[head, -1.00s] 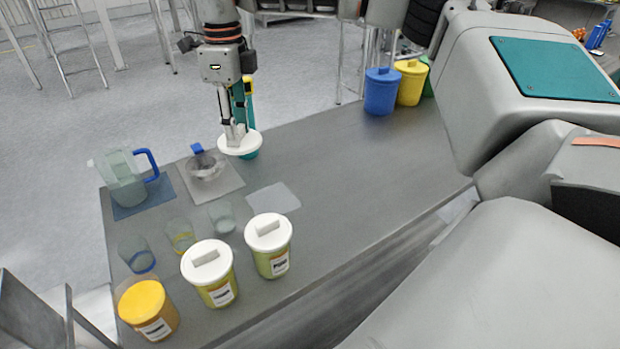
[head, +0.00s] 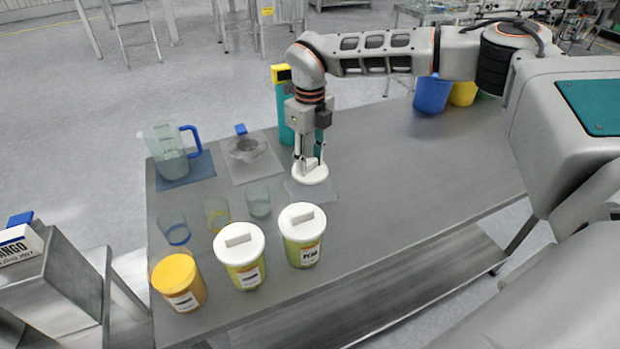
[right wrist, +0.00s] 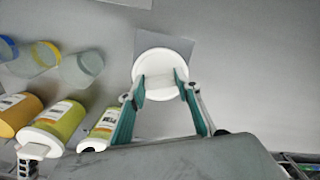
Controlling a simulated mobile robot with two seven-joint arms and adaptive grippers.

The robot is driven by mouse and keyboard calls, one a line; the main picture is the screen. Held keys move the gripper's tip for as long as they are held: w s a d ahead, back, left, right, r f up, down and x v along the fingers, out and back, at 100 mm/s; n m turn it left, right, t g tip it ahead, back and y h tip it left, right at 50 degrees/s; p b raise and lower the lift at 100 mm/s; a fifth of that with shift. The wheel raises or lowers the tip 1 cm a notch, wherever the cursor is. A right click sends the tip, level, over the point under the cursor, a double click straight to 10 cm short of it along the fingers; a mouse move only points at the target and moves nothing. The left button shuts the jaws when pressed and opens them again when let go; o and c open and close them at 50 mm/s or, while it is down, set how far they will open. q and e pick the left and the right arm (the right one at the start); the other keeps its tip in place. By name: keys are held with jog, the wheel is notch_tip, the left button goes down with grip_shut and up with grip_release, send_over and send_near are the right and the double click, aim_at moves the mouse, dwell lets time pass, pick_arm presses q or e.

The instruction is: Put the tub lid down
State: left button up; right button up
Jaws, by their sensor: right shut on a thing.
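The white round tub lid (head: 312,177) is held by its raised grip between the fingers of my right gripper (head: 309,160). It is level, over the pale square mat (head: 294,190) on the table. In the right wrist view the lid (right wrist: 159,62) covers the lower left part of the mat (right wrist: 186,45), and both fingertips (right wrist: 160,84) press on its grip. I cannot tell whether the lid touches the mat. Two tubs with white lids, one marked PEAR (head: 302,245) and one beside it (head: 240,262), stand nearer. My left gripper is not in view.
A yellow-lidded tub (head: 178,282), several clear cups (head: 258,200), a jug (head: 165,150) and a strainer-like bowl (head: 245,148) stand to the left.

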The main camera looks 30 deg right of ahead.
aim_at(310, 190)
jog(key=shift+f, duration=3.15)
jog(key=o, duration=1.2)
jog(key=shift+f, duration=0.15)
jog(key=shift+c, duration=0.2)
notch_tip(310, 190, up, 12)
jog(key=shift+r, duration=0.2)
